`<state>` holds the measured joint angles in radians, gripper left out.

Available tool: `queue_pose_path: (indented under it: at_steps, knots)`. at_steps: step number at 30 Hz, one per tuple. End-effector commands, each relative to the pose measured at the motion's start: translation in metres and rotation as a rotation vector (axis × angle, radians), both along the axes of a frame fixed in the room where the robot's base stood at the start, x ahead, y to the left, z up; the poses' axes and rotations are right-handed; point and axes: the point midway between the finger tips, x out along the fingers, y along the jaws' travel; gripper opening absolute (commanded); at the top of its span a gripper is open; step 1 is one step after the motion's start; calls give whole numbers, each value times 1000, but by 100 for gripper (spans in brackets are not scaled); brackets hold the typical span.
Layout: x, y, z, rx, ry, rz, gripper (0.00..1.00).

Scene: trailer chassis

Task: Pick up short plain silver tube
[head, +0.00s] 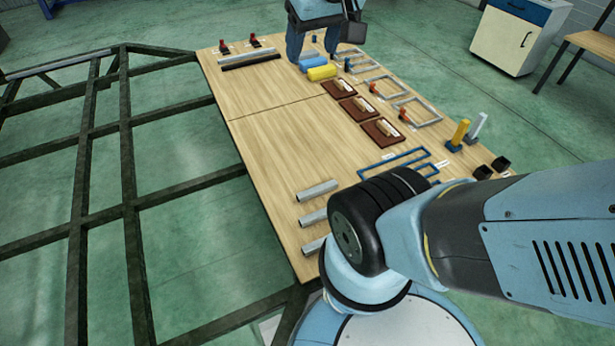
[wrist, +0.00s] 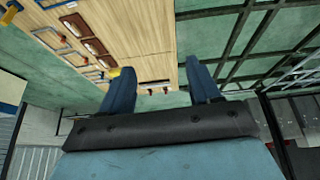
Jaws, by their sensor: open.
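Three short silver tubes lie side by side near the left edge of the wooden table in the head view: the far one (head: 318,190), the middle one (head: 314,217) and the near one (head: 314,246). They look alike and plain at this size. My gripper (head: 312,48) is open and empty at the far end of the table, well away from these tubes. In the wrist view its two blue fingers (wrist: 161,84) are spread wide, with the tabletop beyond them. I cannot make out the three tubes in the wrist view.
A long silver bar (head: 246,54) and a black bar (head: 250,62) lie at the far left. Blue and yellow cylinders (head: 321,73), brown trays (head: 382,132) and frames line the right side. The table's left middle (head: 275,140) is bare. A dark chassis frame (head: 130,200) stands left.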

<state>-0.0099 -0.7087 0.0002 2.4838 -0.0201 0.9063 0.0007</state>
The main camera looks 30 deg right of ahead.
Motion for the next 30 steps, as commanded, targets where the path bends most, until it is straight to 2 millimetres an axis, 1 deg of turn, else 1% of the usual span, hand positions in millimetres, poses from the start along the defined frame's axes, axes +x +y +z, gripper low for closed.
queue_pose_path:
  at_steps: [1, 4, 8, 14, 23, 26, 30]
  knots:
    - [7, -4, -3, -14, 26, 13, 62]
    - [24, -7, -9, -48, 81, 35, 62]
    - [50, -7, -20, -100, 159, 71, 62]
    - [88, -6, -41, -185, 277, 131, 62]
    - [145, 0, -87, -316, 445, 233, 62]
    - [163, 4, -105, -360, 499, 268, 62]
    - [187, 9, -135, -423, 572, 322, 62]
